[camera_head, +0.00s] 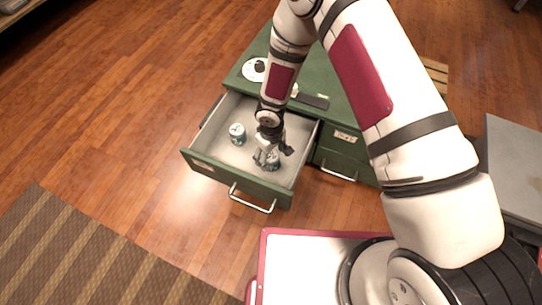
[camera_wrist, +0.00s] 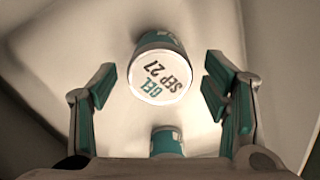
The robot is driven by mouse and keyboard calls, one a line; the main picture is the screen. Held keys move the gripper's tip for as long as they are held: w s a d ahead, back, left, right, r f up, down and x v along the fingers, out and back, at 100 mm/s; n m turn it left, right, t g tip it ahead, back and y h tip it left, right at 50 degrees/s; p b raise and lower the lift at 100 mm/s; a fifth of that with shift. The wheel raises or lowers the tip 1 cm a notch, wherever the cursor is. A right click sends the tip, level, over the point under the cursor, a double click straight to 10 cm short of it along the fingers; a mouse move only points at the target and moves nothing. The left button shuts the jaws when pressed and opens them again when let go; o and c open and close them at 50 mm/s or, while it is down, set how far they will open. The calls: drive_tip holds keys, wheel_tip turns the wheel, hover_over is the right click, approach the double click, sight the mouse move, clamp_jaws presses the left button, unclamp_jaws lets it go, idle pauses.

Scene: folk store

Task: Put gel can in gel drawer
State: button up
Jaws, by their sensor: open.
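The gel drawer (camera_head: 243,181) of the green cabinet is pulled open, with two small teal-and-white cans inside. One can (camera_head: 237,133) stands upright left of my gripper. The other can (camera_head: 273,161) is at my gripper's fingers, which partly hide it. In the wrist view, a can with the lid text "GEL SEP 27" (camera_wrist: 160,78) lies between and slightly beyond the fingertips, with gaps on both sides. A second can (camera_wrist: 166,142) shows below it, partly hidden by my gripper. My gripper (camera_head: 271,158) is open and low inside the drawer; both fingers show in the wrist view (camera_wrist: 160,88).
The green cabinet top (camera_head: 311,88) holds a white plate (camera_head: 254,70) and a dark flat item (camera_head: 314,101). A closed labelled drawer (camera_head: 343,155) is right of the open one. A grey box (camera_head: 515,165) stands far right.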

wheel_tip(320, 180, up, 10)
drive_tip(key=p, duration=0.3)
drive_tip(key=shift+f, duration=0.2)
wheel_tip(320, 180, up, 14)
drive_tip(key=m+t+h, duration=0.1)
drive_tip(key=m+h, duration=0.1)
hover_over(271, 155)
drive_tip(key=w+d, duration=0.4)
drive_tip(key=d, duration=0.4)
drive_tip(key=s+d+r+m+h, duration=0.15)
drive_tip(key=d+r, duration=0.25)
drive_tip(key=r, duration=0.4)
drive_tip(key=s+d+r+m+y, duration=0.1)
drive_tip(key=s+d+r, duration=0.2)
drive_tip(key=d+r, duration=0.3)
drive_tip(key=s+d+r+m, duration=0.2)
drive_tip(key=s+d+r, duration=0.1)
drive_tip(key=s+r, duration=0.55)
drive_tip(key=s+d+r+m, duration=0.25)
drive_tip(key=s+r, duration=0.35)
drive_tip(key=s, duration=0.6)
drive_tip(key=s+a+y, duration=0.1)
drive_tip(key=s+y, duration=0.1)
drive_tip(key=s, duration=0.6)
drive_tip(key=shift+s+a+r+m+g, duration=0.2)
drive_tip(key=shift+s+a+m+g, duration=0.1)
drive_tip(key=shift+a+m+g, duration=0.1)
drive_tip(key=shift+y, duration=0.25)
